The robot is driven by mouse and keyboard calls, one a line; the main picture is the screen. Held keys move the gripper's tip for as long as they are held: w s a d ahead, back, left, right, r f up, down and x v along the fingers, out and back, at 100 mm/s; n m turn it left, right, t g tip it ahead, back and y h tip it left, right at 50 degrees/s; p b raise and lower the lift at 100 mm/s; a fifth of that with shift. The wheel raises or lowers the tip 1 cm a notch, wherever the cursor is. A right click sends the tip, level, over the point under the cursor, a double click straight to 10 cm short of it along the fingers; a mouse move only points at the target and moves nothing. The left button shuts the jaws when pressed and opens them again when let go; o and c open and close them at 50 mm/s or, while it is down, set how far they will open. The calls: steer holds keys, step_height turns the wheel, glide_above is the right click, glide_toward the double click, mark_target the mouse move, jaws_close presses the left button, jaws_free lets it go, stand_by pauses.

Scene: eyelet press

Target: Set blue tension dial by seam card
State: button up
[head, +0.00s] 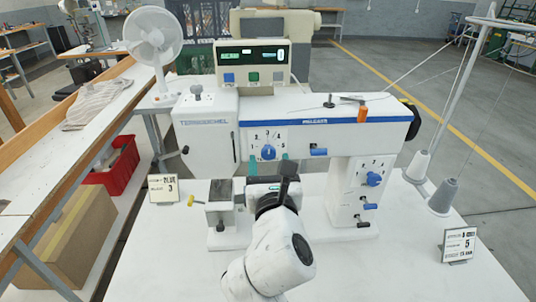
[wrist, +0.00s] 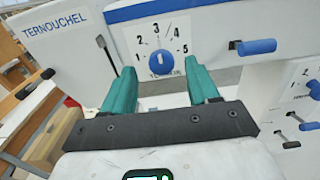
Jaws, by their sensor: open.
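A blue dial (head: 268,152) sits on a white plate numbered 1 to 5 on the front of the machine head. In the wrist view the dial (wrist: 160,62) has a white mark that looks roughly upright, near the 3. My gripper (head: 268,167) is open and empty; in the wrist view its teal fingers (wrist: 160,80) stand apart to either side below the dial, seemingly not touching it. A card (head: 163,188) at the left shows what looks like BLUE and a 3. Another card (head: 458,245) at the right shows a 5; its smaller print is unclear.
A second blue dial (head: 373,179) is on the right pillar, above small levers. A blue-handled lever (head: 318,152) juts out right of the numbered plate. An orange-handled tool (head: 362,113) is on the machine. Thread cones (head: 442,197) stand at the right.

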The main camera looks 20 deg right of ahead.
mark_target(269, 154)
steer(key=shift+x, duration=1.6)
steer(key=c, duration=1)
